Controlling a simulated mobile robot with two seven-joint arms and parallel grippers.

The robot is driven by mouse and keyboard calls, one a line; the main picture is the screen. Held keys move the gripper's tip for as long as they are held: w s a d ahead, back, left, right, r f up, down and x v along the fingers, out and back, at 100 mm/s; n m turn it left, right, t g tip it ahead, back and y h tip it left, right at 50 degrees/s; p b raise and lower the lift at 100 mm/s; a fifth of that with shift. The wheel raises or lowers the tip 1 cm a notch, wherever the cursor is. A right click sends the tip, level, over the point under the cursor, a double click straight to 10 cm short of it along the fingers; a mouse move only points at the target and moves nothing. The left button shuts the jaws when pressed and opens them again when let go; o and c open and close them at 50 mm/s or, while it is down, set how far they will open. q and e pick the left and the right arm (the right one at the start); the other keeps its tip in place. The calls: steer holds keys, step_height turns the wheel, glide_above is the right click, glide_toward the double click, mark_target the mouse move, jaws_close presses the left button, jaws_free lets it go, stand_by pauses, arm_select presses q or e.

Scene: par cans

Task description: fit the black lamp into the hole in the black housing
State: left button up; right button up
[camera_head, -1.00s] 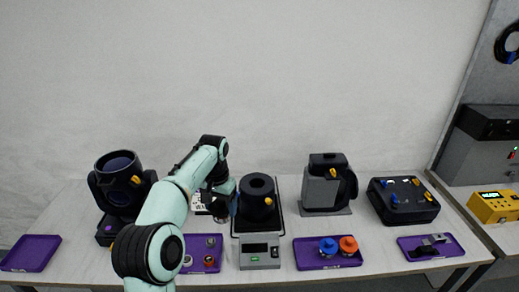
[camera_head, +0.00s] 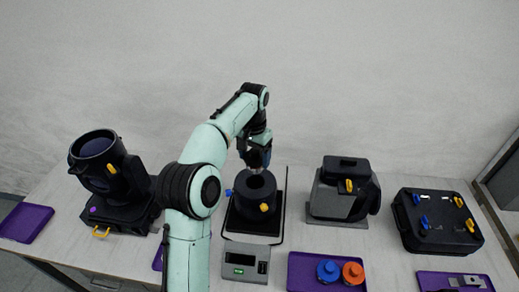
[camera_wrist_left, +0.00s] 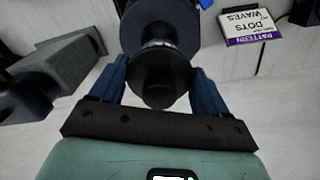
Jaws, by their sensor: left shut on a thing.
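The black housing (camera_head: 247,207) is a round drum with a yellow knob and a dark hole in its top. It stands on a scale-like grey stand in the middle of the table. My left gripper (camera_head: 257,158) is over the housing's hole, pointing down. In the left wrist view its blue fingers are shut on the black lamp (camera_wrist_left: 161,82), one on each side. The lamp's silvery end meets the edge of the housing (camera_wrist_left: 160,18) in that view. I cannot tell how far, if at all, the lamp is in the hole. My right gripper is not in view.
A black moving-head light (camera_head: 97,170) stands left. A grey-black unit (camera_head: 342,195) and a black case (camera_head: 437,222) stand right. A purple tray (camera_head: 305,265) with blue and orange parts lies at front. A sign (camera_wrist_left: 252,27) lies near the housing.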

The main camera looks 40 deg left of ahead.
mark_target(255, 169)
arm_select(q)
steer(key=shift+s+f, duration=0.15)
steer(key=shift+f, duration=0.6)
steer(key=f, duration=0.2)
steer(key=shift+w+f, duration=0.2)
steer(key=shift+f, duration=0.1)
steer(key=shift+s+f, duration=0.1)
steer(key=shift+f, duration=0.8)
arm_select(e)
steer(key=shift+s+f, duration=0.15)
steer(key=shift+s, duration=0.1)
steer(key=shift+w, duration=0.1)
arm_select(q)
steer(key=shift+f+b, duration=0.55)
steer(key=shift+f, duration=1.3)
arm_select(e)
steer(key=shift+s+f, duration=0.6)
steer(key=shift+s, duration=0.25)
arm_select(q)
steer(key=o, duration=1.2)
steer(key=shift+c, duration=0.2)
